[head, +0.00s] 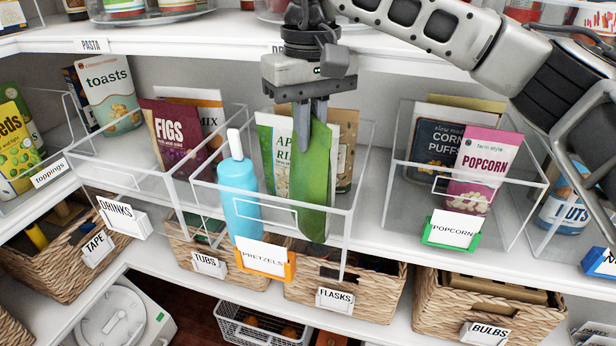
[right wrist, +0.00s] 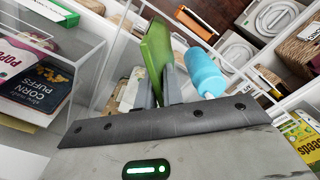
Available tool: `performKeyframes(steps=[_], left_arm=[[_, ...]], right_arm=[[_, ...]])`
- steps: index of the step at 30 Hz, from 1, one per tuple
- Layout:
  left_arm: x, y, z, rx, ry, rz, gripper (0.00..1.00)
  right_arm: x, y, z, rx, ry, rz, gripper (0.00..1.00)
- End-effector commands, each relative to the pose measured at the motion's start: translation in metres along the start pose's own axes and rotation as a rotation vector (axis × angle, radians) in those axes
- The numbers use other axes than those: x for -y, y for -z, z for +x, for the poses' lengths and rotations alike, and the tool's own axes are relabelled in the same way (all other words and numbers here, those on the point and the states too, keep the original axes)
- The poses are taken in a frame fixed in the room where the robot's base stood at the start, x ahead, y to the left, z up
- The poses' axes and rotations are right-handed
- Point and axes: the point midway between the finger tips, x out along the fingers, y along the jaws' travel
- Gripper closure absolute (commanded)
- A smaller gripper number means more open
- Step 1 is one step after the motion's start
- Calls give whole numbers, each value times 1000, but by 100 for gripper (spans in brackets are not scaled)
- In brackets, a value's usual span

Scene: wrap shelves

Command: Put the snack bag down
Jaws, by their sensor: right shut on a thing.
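My right gripper (head: 312,115) points down over the clear bin (head: 350,215) that has the orange-framed PRETZELS label. It is shut on a green snack bag (head: 316,185), gripped near its top edge and hanging upright within the bin's outline. I cannot tell whether the bag's bottom touches the bin floor. The right wrist view shows the green bag (right wrist: 157,48) between the fingers (right wrist: 160,92). A blue bottle with a white cap (head: 239,195) stands just left of the bag; it also shows in the right wrist view (right wrist: 205,72). My left gripper is not in view.
Behind the green bag in the bin stand a white-and-green bag (head: 274,145) and a brown one (head: 346,150). Clear bins with FIGS (head: 178,135) and POPCORN (head: 484,165) bags flank it. The upper shelf edge (head: 200,42) is close to my gripper. Wicker baskets (head: 375,290) sit below.

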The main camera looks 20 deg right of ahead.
Motion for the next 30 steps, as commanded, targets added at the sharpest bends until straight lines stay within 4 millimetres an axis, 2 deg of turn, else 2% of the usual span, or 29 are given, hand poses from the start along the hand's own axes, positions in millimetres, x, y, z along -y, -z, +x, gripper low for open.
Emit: performKeyframes(steps=[3, 10, 17, 28, 30], left_arm=[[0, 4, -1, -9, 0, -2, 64], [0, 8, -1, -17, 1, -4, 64], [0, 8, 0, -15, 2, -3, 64], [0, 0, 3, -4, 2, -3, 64], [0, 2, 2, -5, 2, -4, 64]], right_arm=[[0, 0, 19, 0, 1, -1, 100], [0, 0, 35, 1, 1, 1, 100], [0, 0, 69, 2, 1, 1, 100], [0, 0, 75, -1, 1, 0, 100], [0, 0, 74, -1, 1, 0, 75]])
